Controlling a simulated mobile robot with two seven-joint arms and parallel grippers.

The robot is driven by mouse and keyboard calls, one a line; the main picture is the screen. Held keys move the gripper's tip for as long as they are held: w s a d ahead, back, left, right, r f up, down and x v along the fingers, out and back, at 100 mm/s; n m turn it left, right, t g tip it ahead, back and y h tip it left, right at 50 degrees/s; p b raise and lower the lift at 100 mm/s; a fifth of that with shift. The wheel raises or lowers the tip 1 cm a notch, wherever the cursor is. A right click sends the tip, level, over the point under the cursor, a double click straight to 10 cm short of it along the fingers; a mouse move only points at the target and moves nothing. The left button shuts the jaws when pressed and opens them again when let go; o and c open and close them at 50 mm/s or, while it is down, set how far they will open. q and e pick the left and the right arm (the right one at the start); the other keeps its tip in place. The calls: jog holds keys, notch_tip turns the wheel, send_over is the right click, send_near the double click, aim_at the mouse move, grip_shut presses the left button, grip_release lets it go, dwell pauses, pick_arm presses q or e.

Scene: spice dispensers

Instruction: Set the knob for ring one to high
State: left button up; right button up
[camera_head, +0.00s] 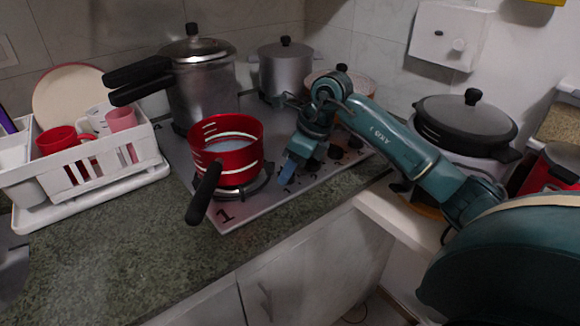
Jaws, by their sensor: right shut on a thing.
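The cooktop (250,204) has a printed "1" at its near left corner, beside the ring that holds a red pot (230,145) with a black handle. Dark knobs (335,152) line its right side. My right gripper (287,171) is low over the cooktop, right of the red pot, at the near end of the knob row. It is shut on a knob that its fingers and wrist hide, so I cannot tell the knob's setting. My left gripper is not in view.
A pressure cooker (205,95) and a grey lidded pot (284,72) stand behind the red pot. A white dish rack (95,165) is at left. A black-lidded cooker (465,125) stands at right.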

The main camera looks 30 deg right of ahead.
jog(key=m, duration=0.2)
jog(key=m+t+h, duration=0.1)
jog(key=m, duration=0.1)
jog(key=shift+s+a+m+h+b, duration=0.1)
jog(key=shift+m+h+b, duration=0.2)
jog(key=shift+m, duration=0.1)
jog(key=shift+a+m+t+h+b, duration=0.15)
jog(key=shift+m+h, duration=0.2)
jog(key=shift+m, duration=0.6)
jog(key=shift+m+t+h+b, duration=0.15)
jog(key=shift+m+h, duration=0.2)
jog(key=shift+m, duration=0.6)
jog(key=shift+r, duration=0.1)
jog(key=o, duration=0.7)
jog(key=v, duration=1.3)
